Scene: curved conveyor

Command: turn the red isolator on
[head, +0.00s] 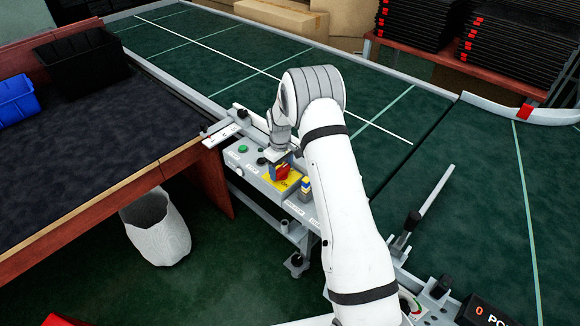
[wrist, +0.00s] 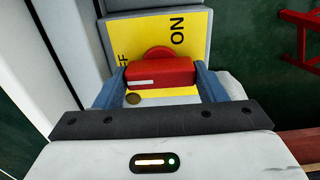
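The red isolator (head: 283,173) sits on a yellow plate (head: 296,184) on the grey control panel beside the conveyor. In the wrist view, its red handle (wrist: 172,72) lies crosswise, with a white mark on its left half. On the yellow plate, "ON" reads at the upper right, and part of "OFF" shows at the left, partly hidden by a finger. My gripper (wrist: 161,77) has its blue fingers at the two ends of the handle, and they appear to touch it.
A green button (head: 243,149) and a black knob (head: 262,161) are on the panel left of the isolator. A white bin (head: 156,228) is on the floor below.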

